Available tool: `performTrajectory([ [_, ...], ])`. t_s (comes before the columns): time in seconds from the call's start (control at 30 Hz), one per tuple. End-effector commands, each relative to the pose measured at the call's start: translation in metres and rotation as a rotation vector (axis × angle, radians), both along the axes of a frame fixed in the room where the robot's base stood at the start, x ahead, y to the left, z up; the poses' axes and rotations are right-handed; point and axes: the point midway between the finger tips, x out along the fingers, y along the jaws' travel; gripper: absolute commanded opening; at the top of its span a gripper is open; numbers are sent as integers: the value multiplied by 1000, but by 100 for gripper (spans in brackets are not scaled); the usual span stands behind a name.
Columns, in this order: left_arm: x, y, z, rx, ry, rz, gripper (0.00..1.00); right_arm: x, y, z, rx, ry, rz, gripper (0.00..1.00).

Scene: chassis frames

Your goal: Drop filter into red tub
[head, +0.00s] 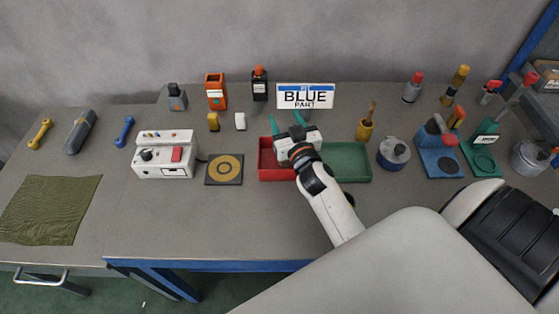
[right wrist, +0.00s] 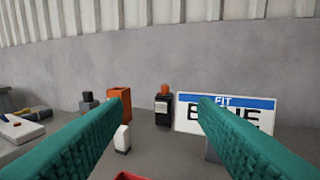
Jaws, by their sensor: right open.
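The red tub (head: 277,174) sits at the middle of the bench, and a bit of its rim shows at the bottom of the right wrist view (right wrist: 130,176). My right gripper (head: 286,122) is over the tub, its green fingers spread and pointing toward the wall. In the right wrist view the fingers (right wrist: 162,105) are apart with nothing between them. My gripper hides part of the tub; no object shows in its visible part. I cannot tell which object is the filter. A small white block (head: 240,121) and a small yellow block (head: 213,122) stand behind and left of the tub.
A green tray (head: 350,176) adjoins the tub on the right. A "BLUE PART" sign (head: 305,103) stands behind. An orange holder (head: 215,92) and black bottle (head: 259,84) stand at the back. A control box (head: 164,168) and ringed pad (head: 224,181) are left. The front bench is clear.

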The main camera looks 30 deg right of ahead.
Motion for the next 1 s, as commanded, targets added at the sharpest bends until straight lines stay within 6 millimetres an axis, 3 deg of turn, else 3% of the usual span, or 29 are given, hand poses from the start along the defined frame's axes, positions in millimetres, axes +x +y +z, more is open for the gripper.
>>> performTrajectory([
  [0.2,3,0,-18,-1,-4,1,80,-48,12,-5,3,2,0,53],
  [0.43,3,0,-29,0,-5,1,80,-87,21,-3,2,1,0,53],
  [0.6,4,0,-32,0,-5,1,80,-99,24,-1,2,0,0,53],
  [1.0,4,-1,-31,-1,-6,1,80,-100,24,0,1,0,0,53],
])
